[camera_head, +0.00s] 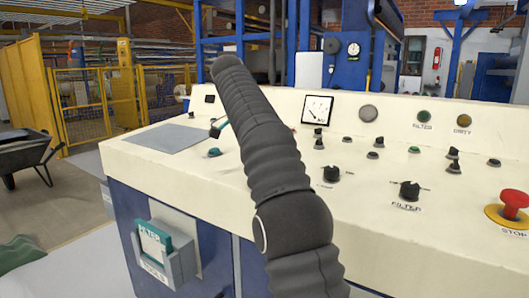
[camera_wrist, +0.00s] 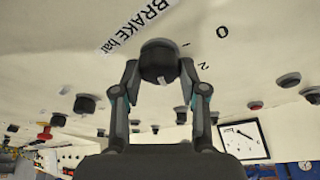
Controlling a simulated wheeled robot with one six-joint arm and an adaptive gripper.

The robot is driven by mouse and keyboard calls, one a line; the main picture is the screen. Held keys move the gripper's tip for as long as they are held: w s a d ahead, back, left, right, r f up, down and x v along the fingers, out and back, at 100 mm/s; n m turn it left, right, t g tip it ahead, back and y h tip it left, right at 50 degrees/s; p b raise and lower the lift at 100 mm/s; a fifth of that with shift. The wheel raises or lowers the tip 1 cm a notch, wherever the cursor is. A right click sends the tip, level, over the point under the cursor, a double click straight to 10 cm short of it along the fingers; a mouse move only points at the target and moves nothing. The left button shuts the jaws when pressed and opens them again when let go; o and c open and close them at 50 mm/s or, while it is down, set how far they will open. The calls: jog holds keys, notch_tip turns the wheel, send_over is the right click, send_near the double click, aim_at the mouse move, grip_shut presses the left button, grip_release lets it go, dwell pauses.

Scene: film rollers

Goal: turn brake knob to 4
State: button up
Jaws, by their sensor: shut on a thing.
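The knob's pointer and exact setting cannot be made out. In the head view my dark arm crosses the console and hides most of the gripper and the knob.
The cream console (camera_head: 440,237) carries several other black knobs, including a filter knob (camera_head: 409,190), and a red stop button (camera_head: 515,200). A square gauge (camera_head: 317,110) stands behind my arm. A green-fronted box (camera_head: 157,245) hangs on the console's front.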

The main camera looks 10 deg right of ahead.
jog(key=o, duration=1.1)
jog(key=shift+o, duration=0.2)
jog(key=shift+n, duration=0.3)
